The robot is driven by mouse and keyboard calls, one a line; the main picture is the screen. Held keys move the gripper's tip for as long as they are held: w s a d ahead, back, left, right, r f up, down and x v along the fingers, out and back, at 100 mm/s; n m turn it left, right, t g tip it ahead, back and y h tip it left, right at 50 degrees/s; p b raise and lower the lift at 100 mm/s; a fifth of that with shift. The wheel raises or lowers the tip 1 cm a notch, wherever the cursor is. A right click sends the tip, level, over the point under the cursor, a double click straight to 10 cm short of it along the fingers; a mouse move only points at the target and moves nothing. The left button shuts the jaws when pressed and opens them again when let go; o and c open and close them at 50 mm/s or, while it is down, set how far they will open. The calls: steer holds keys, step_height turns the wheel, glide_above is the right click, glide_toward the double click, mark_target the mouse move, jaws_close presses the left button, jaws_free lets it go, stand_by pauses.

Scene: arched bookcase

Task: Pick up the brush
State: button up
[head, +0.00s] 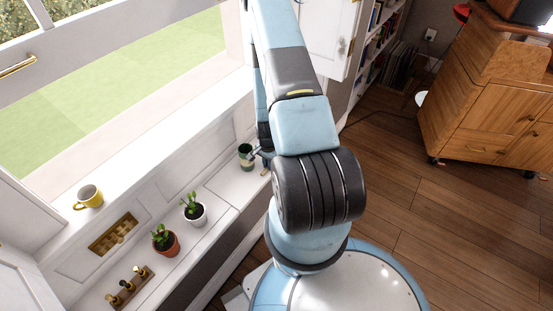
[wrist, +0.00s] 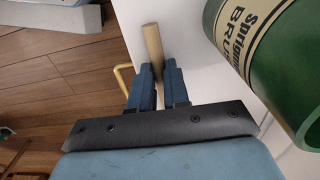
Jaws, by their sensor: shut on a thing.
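The brush (wrist: 152,42) shows in the wrist view as a pale wooden rod, its lower part between my gripper's fingers. My gripper (wrist: 160,70) is shut on it. The rod's lower end and any bristles are hidden by the fingers. In the head view, my gripper (head: 257,155) is low beside the bench, mostly hidden behind my arm, and a small piece of tan wood (head: 264,171) shows just below it.
A green labelled can (wrist: 265,45) stands close to the right of my gripper; it also shows in the head view (head: 245,155). A wooden cabinet (head: 490,110) stands right.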

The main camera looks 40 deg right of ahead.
jaws_close()
steer(key=shift+r, duration=0.5)
step_height(320, 180, up, 2)
steer(key=shift+r, duration=0.15)
steer(key=s+d+r, duration=0.2)
steer(key=s+r, duration=0.3)
steer(key=s, duration=0.1)
steer(key=s+d+r, duration=0.3)
steer(key=s+r, duration=0.1)
steer(key=s, duration=0.3)
steer(key=shift+d+r, duration=0.35)
steer(key=shift+r, duration=0.05)
steer(key=shift+w, duration=0.2)
stand_by(0.6)
